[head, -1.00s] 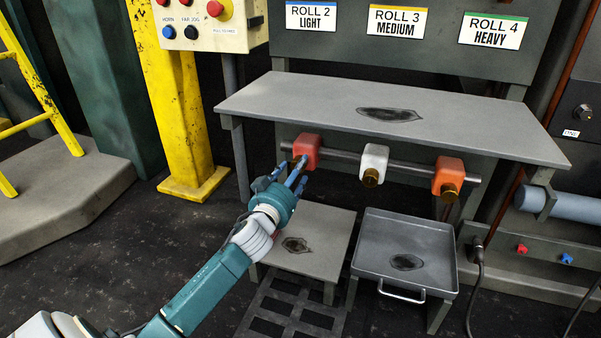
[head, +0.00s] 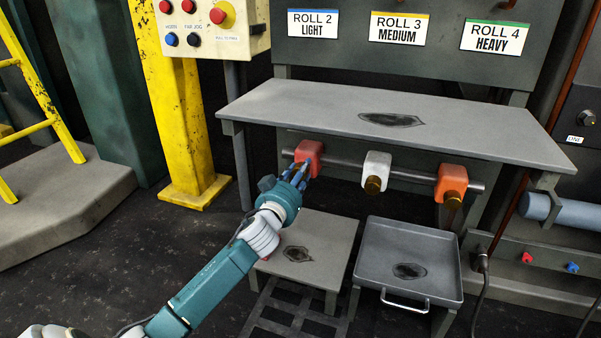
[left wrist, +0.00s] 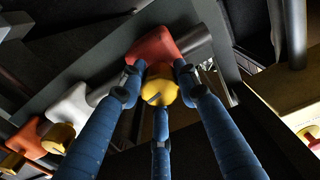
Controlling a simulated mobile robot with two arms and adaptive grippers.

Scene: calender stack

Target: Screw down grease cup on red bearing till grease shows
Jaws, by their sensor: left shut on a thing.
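The red bearing (head: 309,153) sits at the left end of the horizontal shaft below the bench top. It also shows in the left wrist view (left wrist: 153,46). My left gripper (head: 298,172) reaches up to it from below left. In the left wrist view its blue fingers (left wrist: 160,92) are closed around the brass grease cup (left wrist: 160,82) under the red bearing. The cup is hidden behind the fingers in the head view. I cannot make out any grease at the bearing. My right gripper is in neither view.
The white bearing (head: 376,166) and orange bearing (head: 451,181), each with a brass cup, are on the same shaft to the right. A low stand (head: 328,232) and a grey tray (head: 437,246) are below. The bench top (head: 300,105) overhangs the shaft.

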